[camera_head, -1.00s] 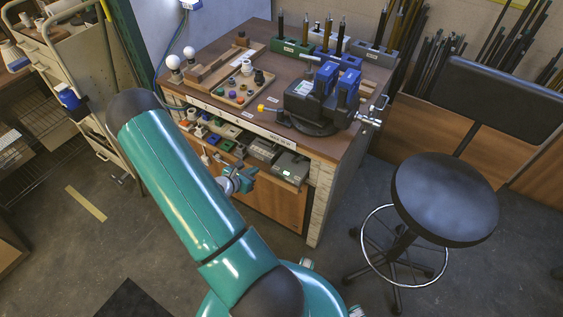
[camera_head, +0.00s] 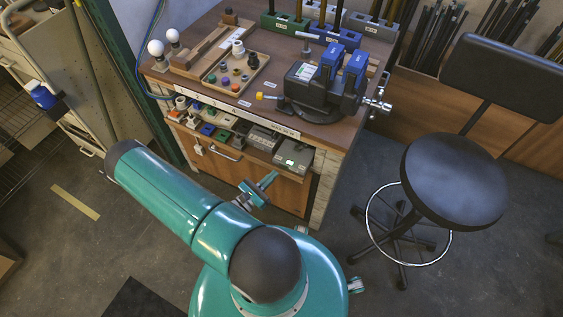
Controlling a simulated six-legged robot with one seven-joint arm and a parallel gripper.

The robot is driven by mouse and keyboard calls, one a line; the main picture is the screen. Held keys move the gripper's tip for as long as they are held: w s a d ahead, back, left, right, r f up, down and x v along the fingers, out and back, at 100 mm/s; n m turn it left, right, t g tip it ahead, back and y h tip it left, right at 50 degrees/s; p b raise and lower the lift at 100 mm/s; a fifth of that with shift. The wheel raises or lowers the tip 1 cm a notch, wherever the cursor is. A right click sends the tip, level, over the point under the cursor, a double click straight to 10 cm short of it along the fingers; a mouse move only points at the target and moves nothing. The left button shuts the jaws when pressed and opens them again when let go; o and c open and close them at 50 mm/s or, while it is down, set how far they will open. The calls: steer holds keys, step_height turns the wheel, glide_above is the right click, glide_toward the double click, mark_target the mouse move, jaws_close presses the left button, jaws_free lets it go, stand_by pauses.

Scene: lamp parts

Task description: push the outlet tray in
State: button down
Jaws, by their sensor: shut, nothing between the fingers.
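The outlet tray (camera_head: 260,157) is the shelf-like tray under the bench top, at the bench's front. Several outlets and boxes in white, green, blue, red and grey stand in it. Its front edge sticks out a little past the cabinet door below; how far it is out is hard to tell. My gripper (camera_head: 268,182) is shut and empty. In the picture it lies below the tray's right half, in front of the wooden door, and looks apart from the tray.
The bench top (camera_head: 260,115) overhangs the tray and carries a black vise (camera_head: 318,85), a parts board (camera_head: 230,75) and two white bulbs (camera_head: 156,48). A black stool (camera_head: 453,180) stands to the right. Floor in front of the bench is open. A perforated cart (camera_head: 50,60) stands left.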

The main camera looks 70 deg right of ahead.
mark_target(297, 159)
steer(key=x, duration=1.2)
steer(key=shift+s+d, duration=0.2)
steer(key=shift+s, duration=0.15)
steer(key=shift+d, duration=0.15)
steer(key=shift+d, duration=0.1)
